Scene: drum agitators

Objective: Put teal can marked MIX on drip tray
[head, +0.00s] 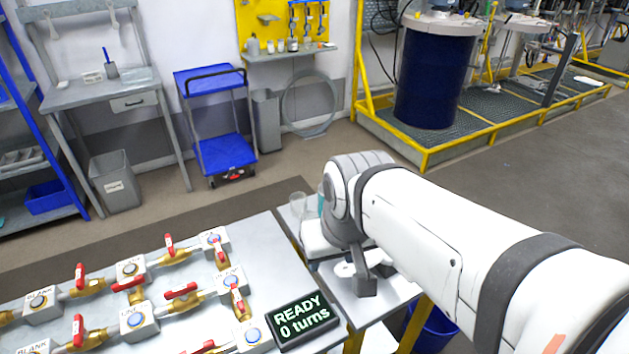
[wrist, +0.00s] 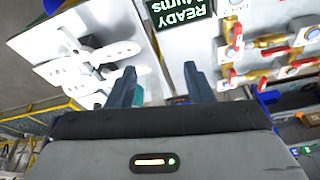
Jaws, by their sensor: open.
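A thin teal sliver (head: 320,204), probably the teal can, shows on the small side table, mostly hidden behind my arm. No MIX mark can be read on it. In the wrist view a small teal patch (wrist: 139,97) shows beside the left finger, partly covered by it. My gripper (wrist: 160,78) is open, with its two dark fingers apart and nothing clearly held between them. In the head view, my gripper (head: 364,278) is over the side table, largely hidden by my own arm. I cannot tell which surface is the drip tray.
A clear glass-like vessel (head: 297,205) stands at the side table's back left. White flat shapes (wrist: 105,52) lie on the side table. A display (head: 302,321) reads "READY 0 turns" on the bench (head: 262,247) with red-handled valves. A dark blue drum (head: 433,80) stands behind.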

